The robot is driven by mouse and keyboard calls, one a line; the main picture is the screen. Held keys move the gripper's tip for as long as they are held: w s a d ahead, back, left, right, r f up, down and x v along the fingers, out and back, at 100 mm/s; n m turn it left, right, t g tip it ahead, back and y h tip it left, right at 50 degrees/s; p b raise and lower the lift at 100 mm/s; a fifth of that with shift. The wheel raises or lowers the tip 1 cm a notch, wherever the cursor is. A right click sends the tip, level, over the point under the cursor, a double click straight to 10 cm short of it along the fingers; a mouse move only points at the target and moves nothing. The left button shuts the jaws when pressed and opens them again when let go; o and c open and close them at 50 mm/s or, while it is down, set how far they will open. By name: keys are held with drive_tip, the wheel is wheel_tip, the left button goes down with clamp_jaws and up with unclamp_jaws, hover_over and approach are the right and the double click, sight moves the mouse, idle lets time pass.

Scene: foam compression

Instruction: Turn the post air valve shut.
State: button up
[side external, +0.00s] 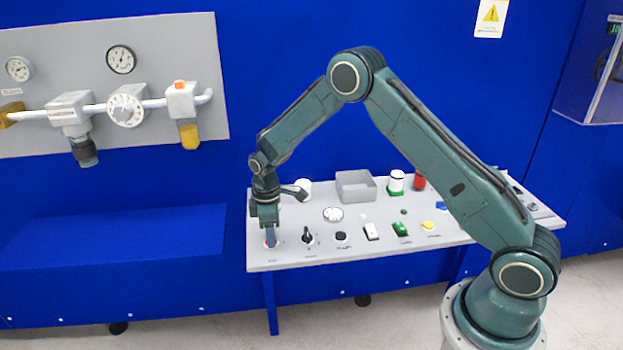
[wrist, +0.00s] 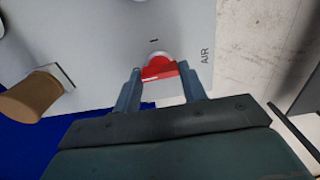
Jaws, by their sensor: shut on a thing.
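The air valve's red handle (wrist: 160,68) shows in the wrist view, on a round pale base on the grey panel, beside the printed word AIR. My gripper (wrist: 167,90) is shut on the red handle, with one finger on each side of it. A short dark mark is printed on the panel just beyond the handle. In the side view my gripper (side external: 270,237) points down at the left end of the grey console (side external: 375,250), and its fingers mostly hide the handle there.
A black-handled switch (side external: 308,237) stands just right of my gripper. Other buttons, a grey open box (side external: 356,187) and a white dial (side external: 333,214) are farther right and back. A tan cylinder (wrist: 30,97) is left in the wrist view. A piped wall panel (side external: 110,50) hangs at left.

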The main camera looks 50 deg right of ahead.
drive_tip(key=shift+r, duration=0.1)
drive_tip(key=o, duration=1)
wheel_tip(320, 180, up, 14)
drive_tip(key=shift+f, duration=0.1)
idle(0.5)
